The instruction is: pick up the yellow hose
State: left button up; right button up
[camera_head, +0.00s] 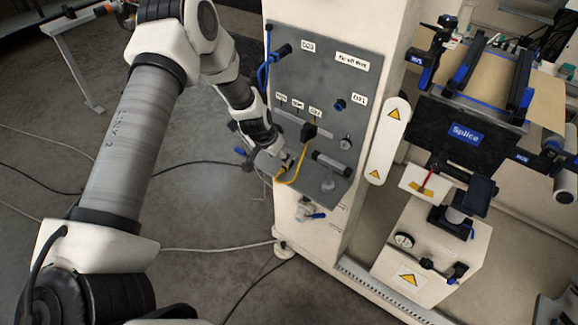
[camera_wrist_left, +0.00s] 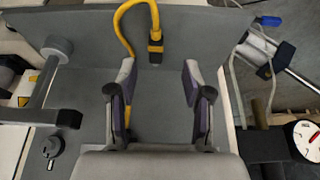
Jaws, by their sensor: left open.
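The yellow hose (camera_head: 300,170) hangs in a curve at the lower part of the grey panel, below a black fitting. My left gripper (camera_head: 282,163) is at the hose's lower left end, close to the panel. In the left wrist view the hose (camera_wrist_left: 123,28) loops over from a dark-and-yellow end fitting (camera_wrist_left: 155,46) and runs down behind the left finger. My left gripper (camera_wrist_left: 158,76) is open, its fingers apart on either side of a bare stretch of panel. The fitting lies just beyond the fingertips, between their lines. My right gripper is not in view.
A horizontal cylinder on a stand (camera_head: 330,165) is right of the hose. The splice station (camera_head: 465,134) stands further right. Cables cross the floor at left.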

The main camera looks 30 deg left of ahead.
pick_arm(q)
jog(key=shift+w+d+f+b, duration=0.25)
jog(key=shift+d+f+b, duration=0.55)
jog(key=shift+f+b, duration=0.2)
jog(key=f, duration=0.1)
jog(key=w+f+b, duration=0.1)
jog(key=w+a+f+b, duration=0.1)
jog(key=shift+f, duration=0.3)
jog(key=shift+w+a+f, duration=0.1)
jog(key=shift+w+f, duration=0.15)
jog(key=shift+f, duration=0.05)
jog(key=shift+s+d+r, duration=0.15)
jog(key=shift+d+r, duration=0.15)
jog(key=shift+r, duration=0.15)
jog(key=shift+d, duration=0.1)
jog(key=c, duration=0.3)
grip_shut()
jog(key=shift+f, duration=0.1)
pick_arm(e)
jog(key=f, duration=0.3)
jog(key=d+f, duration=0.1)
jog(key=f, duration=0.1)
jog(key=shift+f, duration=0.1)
